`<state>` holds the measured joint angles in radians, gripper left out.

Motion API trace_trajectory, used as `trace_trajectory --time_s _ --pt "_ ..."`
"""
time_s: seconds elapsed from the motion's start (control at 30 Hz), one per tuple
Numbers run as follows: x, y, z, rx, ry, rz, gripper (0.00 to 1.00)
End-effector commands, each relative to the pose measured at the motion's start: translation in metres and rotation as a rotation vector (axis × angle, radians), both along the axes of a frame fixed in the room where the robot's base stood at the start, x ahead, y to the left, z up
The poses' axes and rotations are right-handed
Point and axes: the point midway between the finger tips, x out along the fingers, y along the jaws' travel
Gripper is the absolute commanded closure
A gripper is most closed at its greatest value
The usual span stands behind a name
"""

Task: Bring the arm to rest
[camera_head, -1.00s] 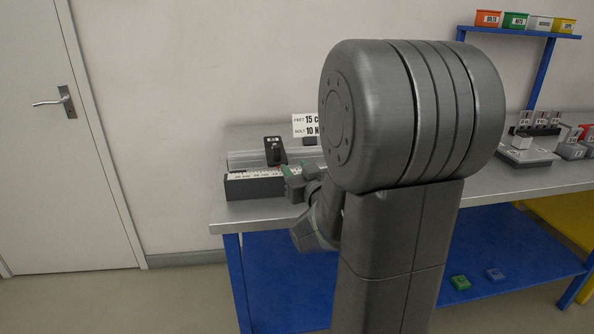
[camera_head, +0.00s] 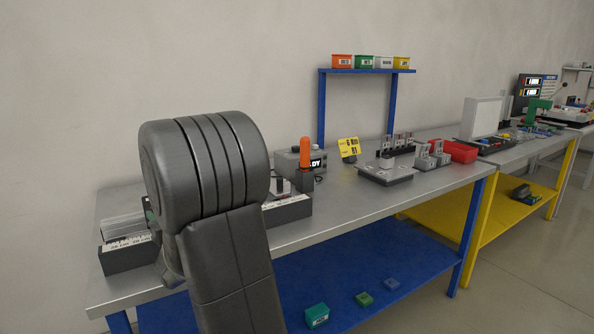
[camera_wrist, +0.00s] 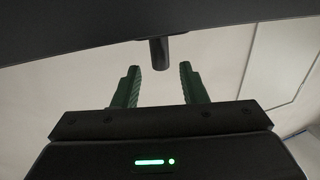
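My gripper (camera_wrist: 158,80) shows in the wrist view with its two green fingers apart and nothing between them. A green light glows on its dark body. A dark bar and a short dark peg cross the top of that view, in front of a pale wall. In the head view my arm stands large at the left and hides most of the gripper; only a bit of green shows at its left edge, above the dark labelled block (camera_head: 130,256) on the bench.
The metal workbench (camera_head: 330,222) carries a grey box with an orange-topped tool (camera_head: 305,155), a yellow sign (camera_head: 349,148), a grey fixture (camera_head: 385,174) and a red bin (camera_head: 455,151). A blue shelf (camera_head: 365,71) holds several small bins. Floor is free at the lower right.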

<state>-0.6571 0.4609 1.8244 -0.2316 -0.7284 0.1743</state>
Motion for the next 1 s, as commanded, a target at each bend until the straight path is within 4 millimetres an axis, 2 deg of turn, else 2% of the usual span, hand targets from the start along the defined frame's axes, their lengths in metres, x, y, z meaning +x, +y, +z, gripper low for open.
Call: trace_trajectory --time_s 0.1,0.27,0.57,1.0 --pt "0.016 0.018 0.0 -0.001 0.001 0.002 0.61" --pt "0.032 0.035 0.0 -0.001 0.001 0.001 0.61" --pt "0.035 0.028 0.0 -0.001 0.0 -0.001 0.61" --pt "0.032 0.032 -0.002 0.001 -0.002 0.002 0.61"
